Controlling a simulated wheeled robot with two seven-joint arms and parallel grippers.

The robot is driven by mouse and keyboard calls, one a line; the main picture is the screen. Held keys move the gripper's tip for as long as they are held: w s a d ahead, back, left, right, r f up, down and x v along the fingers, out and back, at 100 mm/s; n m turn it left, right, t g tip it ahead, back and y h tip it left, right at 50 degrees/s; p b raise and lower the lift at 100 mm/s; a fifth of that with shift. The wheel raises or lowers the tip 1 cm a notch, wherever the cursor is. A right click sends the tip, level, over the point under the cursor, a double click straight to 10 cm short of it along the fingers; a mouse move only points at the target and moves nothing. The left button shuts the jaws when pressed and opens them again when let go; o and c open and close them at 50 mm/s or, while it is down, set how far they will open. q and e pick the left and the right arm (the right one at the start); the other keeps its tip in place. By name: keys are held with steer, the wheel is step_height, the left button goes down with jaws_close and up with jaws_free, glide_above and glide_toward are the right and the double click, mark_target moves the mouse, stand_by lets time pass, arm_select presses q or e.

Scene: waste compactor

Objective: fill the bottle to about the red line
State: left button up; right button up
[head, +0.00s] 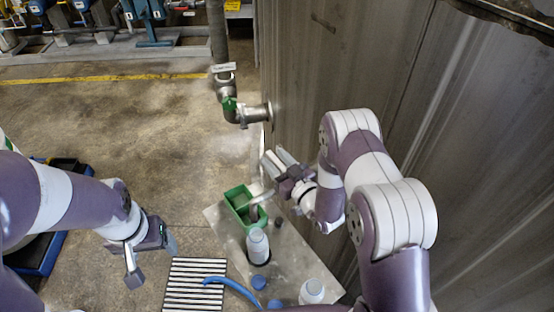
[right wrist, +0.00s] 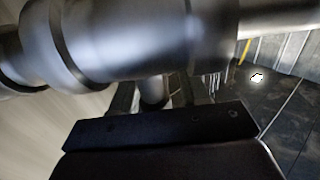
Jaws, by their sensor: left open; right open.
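A pale bottle (head: 258,247) stands upright on the grey plate (head: 222,222), just in front of a green open container (head: 232,198). A second pale bottle (head: 312,291) stands near the plate's front right. No red line can be made out on either. My right gripper (head: 272,178) is open beside the metal wall, above and behind the first bottle. In the right wrist view, a large grey metal pipe (right wrist: 130,45) crosses close in front of this gripper; contact cannot be told. My left gripper (head: 152,262) is open and empty above the floor, left of the plate.
A vertical pipe with a green-handled valve (head: 229,104) joins the metal wall (head: 340,60). The concrete floor at left centre is clear.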

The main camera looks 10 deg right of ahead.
jaws_close()
steer(key=shift+f+n+g+y+b, duration=0.15)
steer(key=shift+n+g+y+b, duration=0.15)
steer(key=shift+n+y+b, duration=0.3)
steer(key=shift+s+a+n+g+y+b, duration=0.25)
steer(key=shift+n+g+y+b, duration=0.45)
steer(key=shift+n+g+y, duration=0.25)
steer(key=shift+s+a+n+g+y+b, duration=0.2)
steer(key=shift+n+g+y+b, duration=0.55)
steer(key=shift+y, duration=0.3)
steer(key=shift+s+a+n+g+y+b, duration=0.15)
steer(key=shift+a+n+g+y+b, duration=0.1)
steer(key=shift+n+g+y+b, duration=0.55)
steer(key=shift+y, duration=0.3)
jaws_free()
steer(key=shift+s, duration=0.1)
